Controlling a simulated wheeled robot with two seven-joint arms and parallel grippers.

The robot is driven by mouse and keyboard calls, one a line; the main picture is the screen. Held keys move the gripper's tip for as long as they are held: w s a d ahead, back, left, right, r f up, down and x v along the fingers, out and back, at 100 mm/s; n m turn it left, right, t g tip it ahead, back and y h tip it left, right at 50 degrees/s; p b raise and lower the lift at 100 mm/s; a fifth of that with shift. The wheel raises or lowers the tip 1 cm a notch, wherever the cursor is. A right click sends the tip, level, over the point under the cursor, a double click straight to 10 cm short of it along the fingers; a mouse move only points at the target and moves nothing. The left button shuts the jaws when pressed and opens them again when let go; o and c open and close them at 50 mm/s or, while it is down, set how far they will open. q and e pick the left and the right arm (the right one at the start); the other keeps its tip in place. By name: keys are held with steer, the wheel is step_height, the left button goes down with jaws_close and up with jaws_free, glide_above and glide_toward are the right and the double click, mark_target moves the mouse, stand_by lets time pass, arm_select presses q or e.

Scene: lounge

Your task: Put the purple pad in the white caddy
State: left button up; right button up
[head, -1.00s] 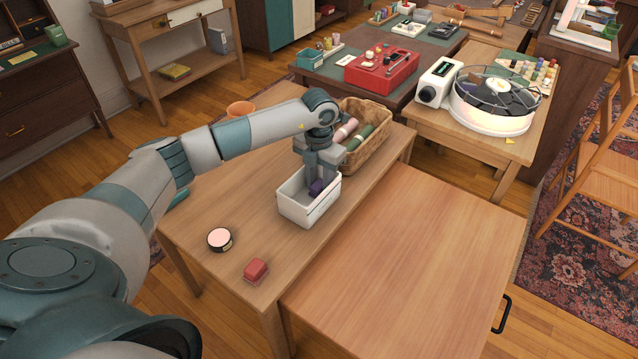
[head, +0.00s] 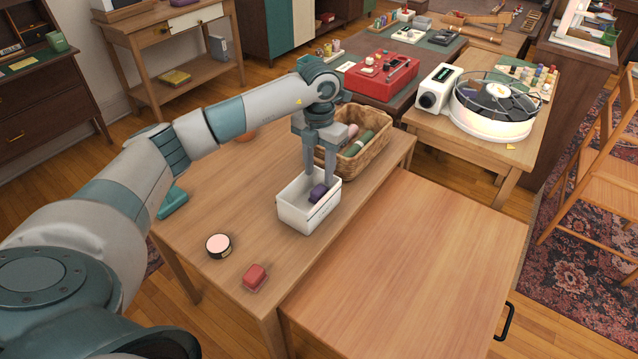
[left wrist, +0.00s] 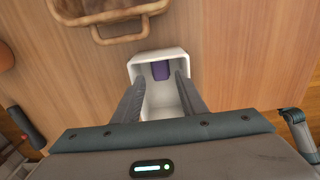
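The white caddy (head: 297,212) stands upright on the wooden table, and it also shows in the left wrist view (left wrist: 147,62). The purple pad (head: 318,192) lies inside the caddy, toward its far end; in the left wrist view the purple pad (left wrist: 161,70) sits against the caddy's far wall. My left gripper (head: 319,182) is above the caddy and points down, with its fingers apart and nothing between them. In the left wrist view the open fingers (left wrist: 158,80) frame the caddy's inside. My right gripper does not show.
A wicker basket (head: 375,155) with rolled items stands right behind the caddy. A round pink-topped tin (head: 218,245) and a red block (head: 254,277) lie near the table's front. The lower wooden surface (head: 410,260) at right is bare.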

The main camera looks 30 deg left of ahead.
mark_target(319, 189)
arm_select(q)
step_height(319, 189, up, 5)
steer(key=shift+f, duration=0.1)
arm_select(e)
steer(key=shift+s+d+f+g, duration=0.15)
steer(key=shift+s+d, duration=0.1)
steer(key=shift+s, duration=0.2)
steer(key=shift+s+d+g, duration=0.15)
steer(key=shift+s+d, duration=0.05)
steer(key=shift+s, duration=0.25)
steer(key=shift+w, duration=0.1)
